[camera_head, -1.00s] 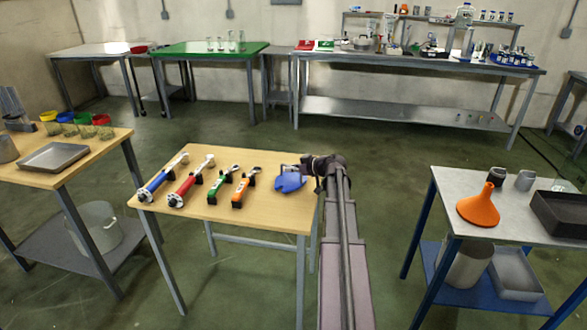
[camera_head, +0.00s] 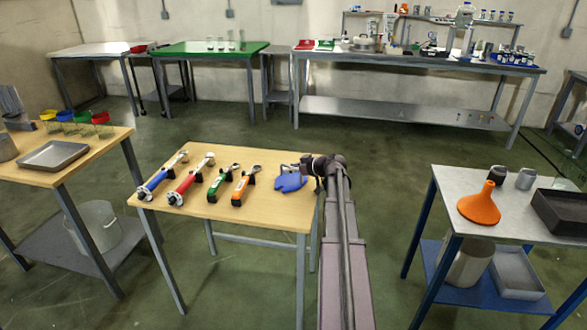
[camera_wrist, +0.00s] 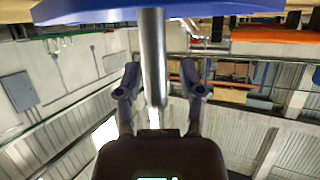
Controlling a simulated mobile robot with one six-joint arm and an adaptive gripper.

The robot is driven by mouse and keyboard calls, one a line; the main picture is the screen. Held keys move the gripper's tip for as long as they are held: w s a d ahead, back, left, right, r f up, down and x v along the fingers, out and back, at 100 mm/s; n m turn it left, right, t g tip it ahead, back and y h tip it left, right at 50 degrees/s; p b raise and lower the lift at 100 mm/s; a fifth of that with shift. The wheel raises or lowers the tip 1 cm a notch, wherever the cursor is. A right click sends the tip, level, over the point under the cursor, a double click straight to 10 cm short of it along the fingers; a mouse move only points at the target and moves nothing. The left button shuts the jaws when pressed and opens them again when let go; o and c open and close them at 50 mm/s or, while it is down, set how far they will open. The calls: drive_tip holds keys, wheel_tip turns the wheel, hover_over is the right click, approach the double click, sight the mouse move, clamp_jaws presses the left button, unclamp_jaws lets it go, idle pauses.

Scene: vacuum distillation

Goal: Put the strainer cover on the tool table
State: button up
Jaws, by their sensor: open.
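A blue piece, apparently the strainer cover (camera_head: 290,182), is at the back right of the wooden tool table (camera_head: 245,208). In the wrist view the blue piece (camera_wrist: 160,14) spans the top, with a grey metal rod (camera_wrist: 153,50) running down from it between my fingers. My gripper (camera_head: 308,166) is beside the blue piece at the table's right edge. In the wrist view my gripper (camera_wrist: 160,80) is open, with a finger apart on each side of the rod. I cannot tell whether the piece rests fully on the tabletop.
Blue (camera_head: 163,176), red (camera_head: 190,180), green (camera_head: 222,182) and orange (camera_head: 245,186) tools lie left of the blue piece. The tabletop's front is clear. A metal table with an orange funnel (camera_head: 480,205) stands right. A side table with a tray (camera_head: 54,156) stands left.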

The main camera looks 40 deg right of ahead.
drive_tip(key=shift+s, duration=0.1)
drive_tip(key=p+v, duration=0.4)
drive_tip(key=v, duration=0.8)
drive_tip(key=shift+p, duration=0.35)
idle(0.4)
